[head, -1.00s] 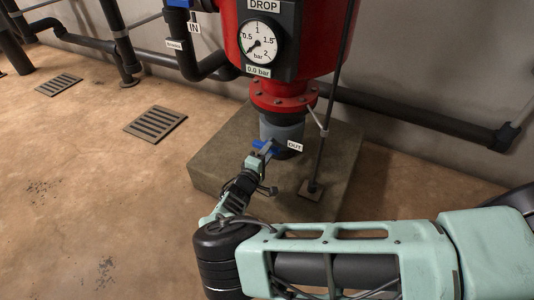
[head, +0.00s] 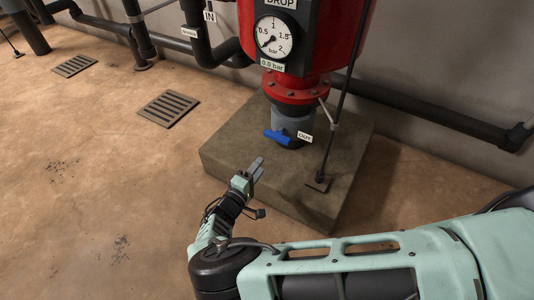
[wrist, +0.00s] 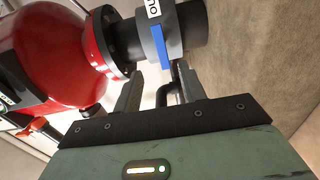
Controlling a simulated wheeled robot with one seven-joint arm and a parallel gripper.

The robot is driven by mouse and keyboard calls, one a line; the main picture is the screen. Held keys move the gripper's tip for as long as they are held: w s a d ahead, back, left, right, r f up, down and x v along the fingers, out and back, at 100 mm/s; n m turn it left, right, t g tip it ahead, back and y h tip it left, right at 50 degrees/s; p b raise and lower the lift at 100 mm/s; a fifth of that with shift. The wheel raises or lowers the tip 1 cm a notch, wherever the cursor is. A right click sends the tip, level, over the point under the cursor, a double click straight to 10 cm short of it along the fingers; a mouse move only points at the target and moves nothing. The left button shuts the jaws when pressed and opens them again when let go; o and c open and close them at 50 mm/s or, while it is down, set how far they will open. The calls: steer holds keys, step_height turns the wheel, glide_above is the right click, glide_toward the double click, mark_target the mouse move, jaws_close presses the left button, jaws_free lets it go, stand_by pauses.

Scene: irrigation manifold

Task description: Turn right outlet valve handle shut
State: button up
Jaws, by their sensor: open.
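The blue outlet valve handle (head: 278,137) sits on the grey valve body under the red tank, beside the "OUT" label (head: 305,137). It lies roughly crosswise to the vertical pipe in the head view. My gripper (head: 257,167) is apart from the handle, below and left of it in the head view, with nothing between its fingers. In the wrist view the handle (wrist: 161,47) shows as a blue bar just beyond the open fingertips (wrist: 157,76).
The red tank (head: 343,35) stands over a concrete plinth (head: 225,150), its gauge (head: 273,38) reading near zero. A thin dark rod (head: 333,120) rises from the plinth right of the valve. Pipes run along the wall.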

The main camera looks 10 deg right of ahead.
steer(key=shift+v, duration=2.15)
steer(key=s+d+r+m+g+y, duration=0.1)
steer(key=s+d+r+g+y, duration=0.35)
steer(key=s+r, duration=0.55)
steer(key=s+d+r+g+y, duration=0.35)
steer(key=s+r+g, duration=0.2)
steer(key=r, duration=0.85)
steer(key=s+d+r+m+g+y, duration=0.1)
steer(key=s+d+r+g+y, duration=0.25)
steer(key=s+r, duration=0.7)
step_height(320, 180, up, 39)
steer(key=w+p, duration=0.1)
steer(key=p, duration=3.7)
steer(key=shift+w+a+r+y+p, duration=0.2)
steer(key=shift+w+y+p, duration=0.15)
steer(key=shift+w+p, duration=0.05)
